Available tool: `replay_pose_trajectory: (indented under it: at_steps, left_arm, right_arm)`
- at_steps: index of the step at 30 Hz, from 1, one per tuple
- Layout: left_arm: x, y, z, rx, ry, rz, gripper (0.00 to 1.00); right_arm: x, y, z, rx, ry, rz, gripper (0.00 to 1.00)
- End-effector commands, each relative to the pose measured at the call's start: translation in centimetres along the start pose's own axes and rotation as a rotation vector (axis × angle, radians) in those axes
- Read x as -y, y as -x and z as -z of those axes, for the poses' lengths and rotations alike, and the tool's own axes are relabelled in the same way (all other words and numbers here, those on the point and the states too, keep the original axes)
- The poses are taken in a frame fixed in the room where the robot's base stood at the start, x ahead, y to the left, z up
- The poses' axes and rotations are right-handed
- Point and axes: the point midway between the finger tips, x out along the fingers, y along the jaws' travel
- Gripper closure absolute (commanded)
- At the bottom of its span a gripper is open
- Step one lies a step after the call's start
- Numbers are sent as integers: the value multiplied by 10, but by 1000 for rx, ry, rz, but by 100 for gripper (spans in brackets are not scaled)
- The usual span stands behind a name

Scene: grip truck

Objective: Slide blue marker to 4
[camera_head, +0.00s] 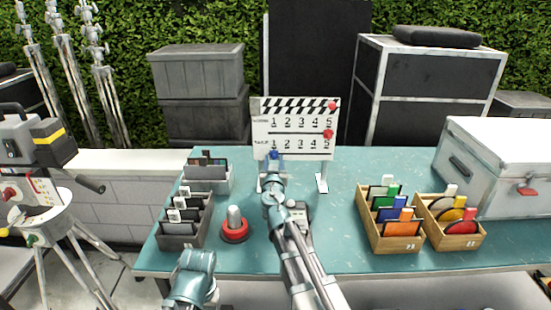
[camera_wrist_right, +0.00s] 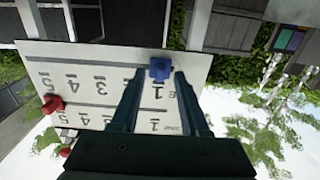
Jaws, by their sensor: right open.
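The clapper-style board (camera_head: 295,142) stands upright on the table, with two rows of numbers 1 to 5. The blue marker (camera_head: 273,154) is at the board's lower edge under the 1 of the lower row; it also shows in the upside-down right wrist view (camera_wrist_right: 160,69). My right gripper (camera_head: 273,165) is in front of it. In the wrist view its open fingers (camera_wrist_right: 158,78) point at the blue marker, one on each side. I cannot tell whether they touch it. Two red markers (camera_head: 332,106) (camera_head: 328,134) are at the 5 end. My left gripper is not in view; part of my left arm shows.
A grey cylinder on a red base (camera_head: 234,232) stands left of my right arm, beside a dark divided holder (camera_head: 182,238). Two wooden trays (camera_head: 396,247) (camera_head: 462,242) of coloured cards and a metal case (camera_head: 490,170) are on the right. The table (camera_head: 345,240) right of my arm is mostly clear.

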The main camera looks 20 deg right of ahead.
Motion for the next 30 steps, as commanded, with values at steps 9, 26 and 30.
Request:
replay_pose_trajectory:
  at_steps: [9,26,30]
  left_arm:
    - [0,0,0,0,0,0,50]
    - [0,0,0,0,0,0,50]
    - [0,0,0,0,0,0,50]
  right_arm:
    - [1,-11,0,0,0,1,55]
    - [1,-10,0,0,0,1,100]
    - [1,-10,0,0,0,1,100]
